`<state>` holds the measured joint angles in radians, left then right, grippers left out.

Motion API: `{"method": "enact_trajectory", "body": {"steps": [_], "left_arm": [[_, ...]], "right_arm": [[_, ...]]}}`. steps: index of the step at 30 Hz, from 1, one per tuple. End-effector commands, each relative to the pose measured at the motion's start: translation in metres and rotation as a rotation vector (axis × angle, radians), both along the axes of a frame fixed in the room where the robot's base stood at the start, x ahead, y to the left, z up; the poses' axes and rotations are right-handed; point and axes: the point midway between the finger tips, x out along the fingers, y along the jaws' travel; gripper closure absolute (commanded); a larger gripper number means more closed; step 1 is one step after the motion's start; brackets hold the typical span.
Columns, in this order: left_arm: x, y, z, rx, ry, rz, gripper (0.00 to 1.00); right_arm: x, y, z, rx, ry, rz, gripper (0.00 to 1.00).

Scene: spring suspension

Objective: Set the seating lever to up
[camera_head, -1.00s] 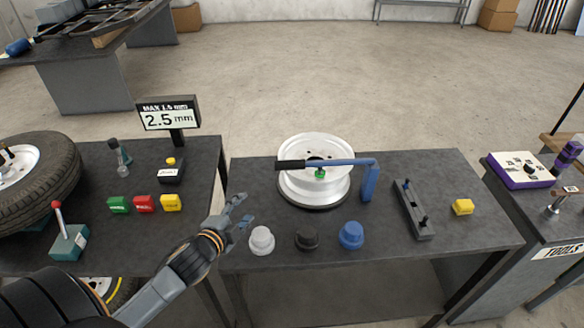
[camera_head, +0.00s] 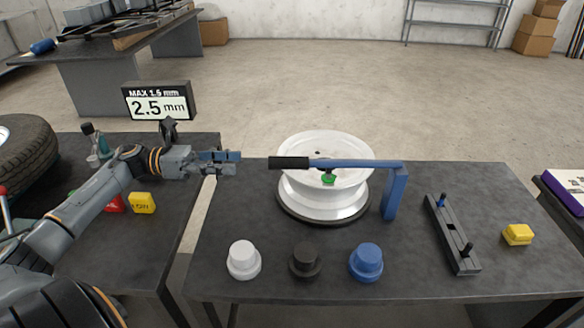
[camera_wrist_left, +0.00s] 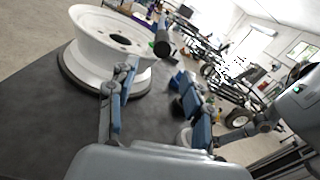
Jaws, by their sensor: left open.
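The blue lever (camera_head: 350,163) lies about level over the white wheel rim (camera_head: 352,205), hinged on a blue post (camera_head: 395,192) at its right. Its black grip (camera_head: 289,163) points left; the wrist view shows the grip end-on (camera_wrist_left: 163,44), beyond the fingers. My left gripper (camera_head: 238,163) is open and empty, just left of the grip with a gap between them. Its two blue-padded fingers (camera_wrist_left: 157,100) are spread apart in the wrist view. A green piece (camera_head: 328,179) sits at the rim's centre under the lever. My right gripper is not in view.
White (camera_head: 243,260), black (camera_head: 305,260) and blue (camera_head: 366,262) knobs line the table's front. A dark slotted block (camera_head: 452,235) and yellow button (camera_head: 517,235) are at right. A sign (camera_head: 159,102) reading 2.5 mm stands behind my left arm.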

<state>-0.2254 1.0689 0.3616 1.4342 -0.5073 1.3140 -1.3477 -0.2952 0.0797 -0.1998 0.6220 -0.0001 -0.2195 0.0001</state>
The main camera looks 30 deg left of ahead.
Motion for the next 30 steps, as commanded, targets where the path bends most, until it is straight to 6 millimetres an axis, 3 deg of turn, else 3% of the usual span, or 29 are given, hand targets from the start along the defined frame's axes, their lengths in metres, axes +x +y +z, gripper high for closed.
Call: {"method": "enact_trajectory", "body": {"steps": [9, 18, 24, 30], "left_arm": [[0.027, -0.046, 0.005, -0.003, -0.003, -0.004, 0.5], [0.058, -0.096, 0.004, -0.004, -0.001, -0.002, 0.5], [0.069, -0.113, 0.002, -0.004, 0.001, -0.001, 0.5], [0.071, -0.117, 0.0, -0.003, 0.002, -0.001, 0.5]], "right_arm": [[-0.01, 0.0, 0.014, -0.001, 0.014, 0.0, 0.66], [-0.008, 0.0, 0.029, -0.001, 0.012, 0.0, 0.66], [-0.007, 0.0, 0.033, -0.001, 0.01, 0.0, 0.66], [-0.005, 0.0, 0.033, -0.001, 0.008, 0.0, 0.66]]}}
